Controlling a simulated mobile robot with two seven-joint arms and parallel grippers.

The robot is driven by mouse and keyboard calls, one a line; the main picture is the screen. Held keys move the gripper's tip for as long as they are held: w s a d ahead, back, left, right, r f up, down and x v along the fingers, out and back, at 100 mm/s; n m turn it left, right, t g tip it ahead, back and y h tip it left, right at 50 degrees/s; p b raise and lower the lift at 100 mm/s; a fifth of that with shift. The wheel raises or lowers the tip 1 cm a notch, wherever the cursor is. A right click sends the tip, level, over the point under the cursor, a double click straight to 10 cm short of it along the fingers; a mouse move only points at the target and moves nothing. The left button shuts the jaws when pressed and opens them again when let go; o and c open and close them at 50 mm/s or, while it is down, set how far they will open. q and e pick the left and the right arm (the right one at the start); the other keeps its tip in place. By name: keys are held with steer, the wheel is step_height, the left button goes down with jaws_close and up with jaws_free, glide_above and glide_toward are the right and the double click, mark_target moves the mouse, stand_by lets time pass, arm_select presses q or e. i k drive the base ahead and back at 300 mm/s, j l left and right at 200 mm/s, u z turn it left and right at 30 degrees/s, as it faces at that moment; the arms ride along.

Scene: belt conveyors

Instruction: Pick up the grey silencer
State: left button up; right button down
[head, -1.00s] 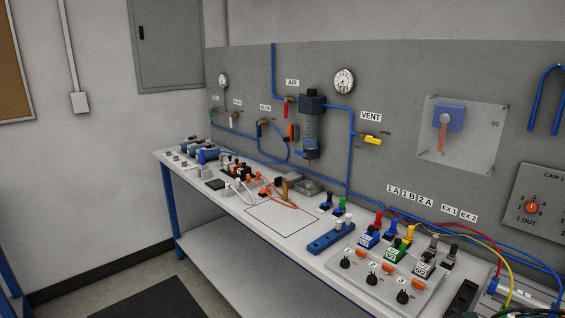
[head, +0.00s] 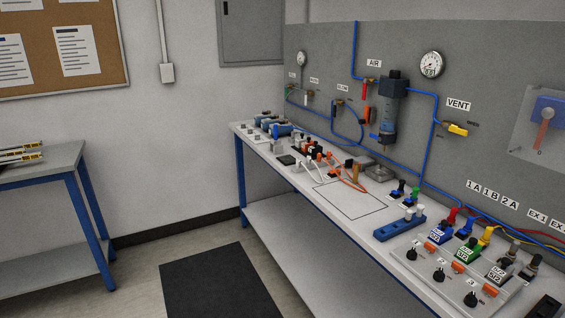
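Near the right edge, on the bench below the EX labels, stands a small grey upright fitting (head: 514,248), which looks like the grey silencer. A darker, near-black fitting (head: 533,263) stands just to its right. Both are small, and I cannot tell exactly how they are seated. A grey block with a white label (head: 498,271) lies just in front of them. Neither of my grippers is in view.
The long bench (head: 345,205) holds a blue rack (head: 398,229), a valve panel (head: 450,282) with black knobs, and coloured fittings. A side table (head: 55,165) stands at left. A dark mat (head: 218,283) lies on open floor between them.

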mark_target(516, 245)
steer(key=z, duration=1.5)
steer(key=u, duration=0.15)
steer(key=i+l, duration=0.05)
